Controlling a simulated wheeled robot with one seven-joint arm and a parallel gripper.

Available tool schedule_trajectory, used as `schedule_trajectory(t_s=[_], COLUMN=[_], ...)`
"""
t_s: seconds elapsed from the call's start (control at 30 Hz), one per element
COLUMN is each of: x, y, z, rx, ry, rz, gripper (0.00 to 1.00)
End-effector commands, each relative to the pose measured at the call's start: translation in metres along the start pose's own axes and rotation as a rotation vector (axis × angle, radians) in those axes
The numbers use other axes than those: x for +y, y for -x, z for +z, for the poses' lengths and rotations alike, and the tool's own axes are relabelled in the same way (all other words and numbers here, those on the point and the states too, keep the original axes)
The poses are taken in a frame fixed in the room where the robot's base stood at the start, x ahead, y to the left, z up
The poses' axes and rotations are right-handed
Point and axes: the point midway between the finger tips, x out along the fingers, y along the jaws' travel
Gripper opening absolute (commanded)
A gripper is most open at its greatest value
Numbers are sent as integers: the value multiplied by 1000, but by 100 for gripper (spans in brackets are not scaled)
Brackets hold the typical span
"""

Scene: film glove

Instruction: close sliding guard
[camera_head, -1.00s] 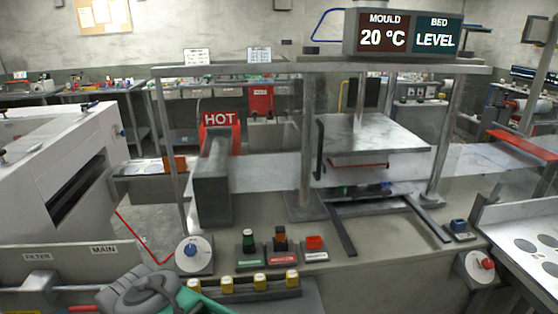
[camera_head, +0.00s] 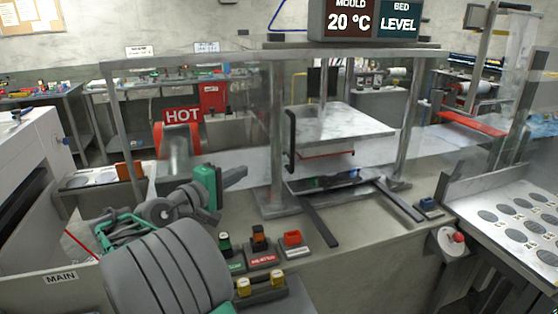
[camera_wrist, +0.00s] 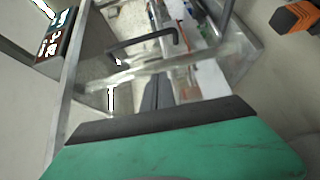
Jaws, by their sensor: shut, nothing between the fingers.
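The sliding guard (camera_head: 345,92) is a clear panel, hard to make out against the frame around the press. Its upright black handle (camera_head: 291,140) stands near the press's left post. The handle also shows as a dark bent bar (camera_wrist: 150,40) in the wrist view, past my fingers. My gripper (camera_head: 244,172) is shut and empty, left of and a little below the handle, with a visible gap between. In the wrist view its dark fingers (camera_wrist: 157,88) are together and touch nothing that I can make out. Parts of the panel's edges are hidden or too faint to tell.
The press plate (camera_head: 345,122) stands behind the guard, with two dark rails (camera_head: 318,220) reaching forward. A HOT sign (camera_head: 182,115) is at left. Control buttons (camera_head: 258,240) sit on the front bench. A tray with round holes (camera_head: 515,220) is at right.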

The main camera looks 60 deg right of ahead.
Motion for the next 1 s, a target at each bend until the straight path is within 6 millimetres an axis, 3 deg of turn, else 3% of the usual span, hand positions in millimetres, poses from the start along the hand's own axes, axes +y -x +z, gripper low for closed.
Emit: schedule_trajectory(t_s=[0.23,0.6,0.8,1.0], x=[14,18,19,18], y=[-28,-108,-127,-131], z=[9,12,35,39], rx=[-39,-37,-35,-32], ry=[41,38,37,36], rz=[54,51,50,51], gripper=[0,0,0,0])
